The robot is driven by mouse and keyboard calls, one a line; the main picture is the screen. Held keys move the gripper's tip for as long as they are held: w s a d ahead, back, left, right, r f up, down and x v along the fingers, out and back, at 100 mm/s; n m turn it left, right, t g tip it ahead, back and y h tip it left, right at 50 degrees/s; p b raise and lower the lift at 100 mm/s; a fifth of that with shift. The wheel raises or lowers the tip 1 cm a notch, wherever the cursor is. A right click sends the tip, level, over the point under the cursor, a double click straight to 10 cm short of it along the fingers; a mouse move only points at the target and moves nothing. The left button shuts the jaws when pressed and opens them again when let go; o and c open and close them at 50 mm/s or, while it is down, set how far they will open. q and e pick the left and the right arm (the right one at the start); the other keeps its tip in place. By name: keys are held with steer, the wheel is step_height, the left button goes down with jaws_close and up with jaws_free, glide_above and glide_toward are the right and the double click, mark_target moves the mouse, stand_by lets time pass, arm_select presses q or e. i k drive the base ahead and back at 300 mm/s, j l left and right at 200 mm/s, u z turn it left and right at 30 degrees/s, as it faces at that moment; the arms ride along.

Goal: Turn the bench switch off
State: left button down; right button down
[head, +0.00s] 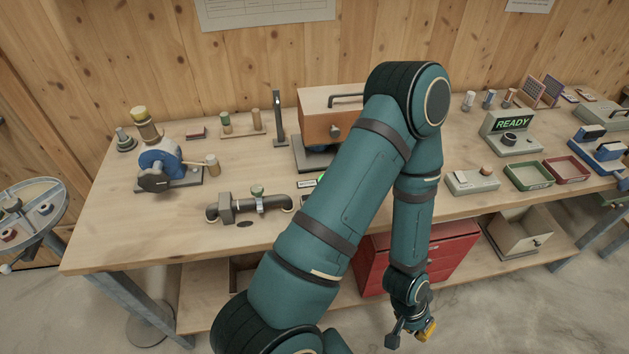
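I cannot tell for sure which thing is the bench switch. A low grey box (472,182) with a small brown knob on top stands near the bench's front edge, right of my arm. A small piece with a green light (321,178) shows left of my arm; the arm hides most of it. My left gripper (411,334) hangs low in front of the bench, below the top and beside the red drawer cabinet. Its fingers look apart, with nothing seen between them. It touches neither piece. My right gripper is not in view.
The wooden bench (110,235) holds a blue hand-cranked machine (160,163), a pipe with a valve (250,205), an orange-brown box (318,125), a READY display (511,127) and green and red trays. The red cabinet (455,245) stands under the bench.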

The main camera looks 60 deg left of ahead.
mark_target(459, 174)
steer(key=k+u, duration=0.1)
steer(key=u, duration=1.2)
steer(key=l+u, duration=0.25)
steer(key=u, duration=0.2)
steer(key=l+u, duration=0.25)
steer(key=u, duration=0.2)
steer(key=i+l, duration=0.35)
steer(key=k+l, duration=0.1)
steer(key=k, duration=0.4)
steer(key=k+l+z, duration=0.1)
steer(key=z, duration=0.9)
